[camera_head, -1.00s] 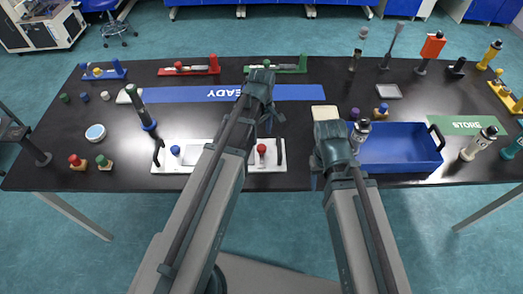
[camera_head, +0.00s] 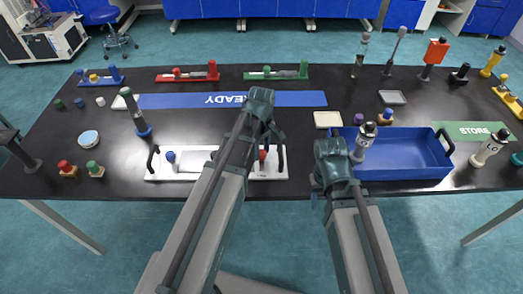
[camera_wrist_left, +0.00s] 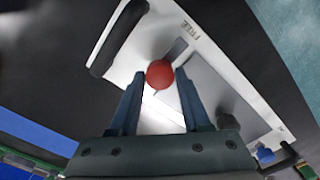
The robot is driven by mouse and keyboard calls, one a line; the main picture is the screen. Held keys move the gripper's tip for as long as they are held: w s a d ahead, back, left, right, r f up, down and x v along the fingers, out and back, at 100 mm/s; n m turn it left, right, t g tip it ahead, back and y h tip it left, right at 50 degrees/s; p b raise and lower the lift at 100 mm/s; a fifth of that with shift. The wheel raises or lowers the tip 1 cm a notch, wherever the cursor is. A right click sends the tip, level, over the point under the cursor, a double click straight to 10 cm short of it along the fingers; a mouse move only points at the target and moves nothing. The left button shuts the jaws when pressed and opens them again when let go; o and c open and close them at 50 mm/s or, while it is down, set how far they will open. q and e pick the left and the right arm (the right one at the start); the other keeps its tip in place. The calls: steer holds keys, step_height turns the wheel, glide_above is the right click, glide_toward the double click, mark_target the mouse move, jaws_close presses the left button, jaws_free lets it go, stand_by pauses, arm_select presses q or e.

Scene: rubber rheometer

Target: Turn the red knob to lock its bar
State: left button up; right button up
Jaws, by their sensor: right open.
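The red knob (camera_wrist_left: 160,73) stands on a white plate (camera_wrist_left: 115,72) marked FREE, beside a dark slot. In the head view the knob (camera_head: 263,156) shows partly behind my left arm, near the plate's right end. My left gripper (camera_head: 266,128) is over that end; its fingertips are hidden there. In the left wrist view its two fingers (camera_wrist_left: 160,82) are open, one on each side of the knob, with a gap visible; I cannot tell their height. The bar is not clear. My right gripper (camera_head: 325,175) is open and empty, left of the blue tray.
The plate has black handles at both ends and a blue knob (camera_head: 171,157). A blue tray (camera_head: 415,173) holding a bottle (camera_head: 363,140) is at right. A blue READY strip (camera_head: 190,100) lies behind. Red (camera_head: 192,76) and green (camera_head: 282,74) fixtures stand at the back.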

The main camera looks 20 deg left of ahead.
arm_select(q)
jaws_close()
steer(key=m, duration=0.8)
steer(key=shift+m, duration=0.3)
steer(key=m, duration=0.4)
steer(key=shift+m, duration=0.3)
steer(key=m, duration=0.4)
steer(key=shift+m, duration=0.3)
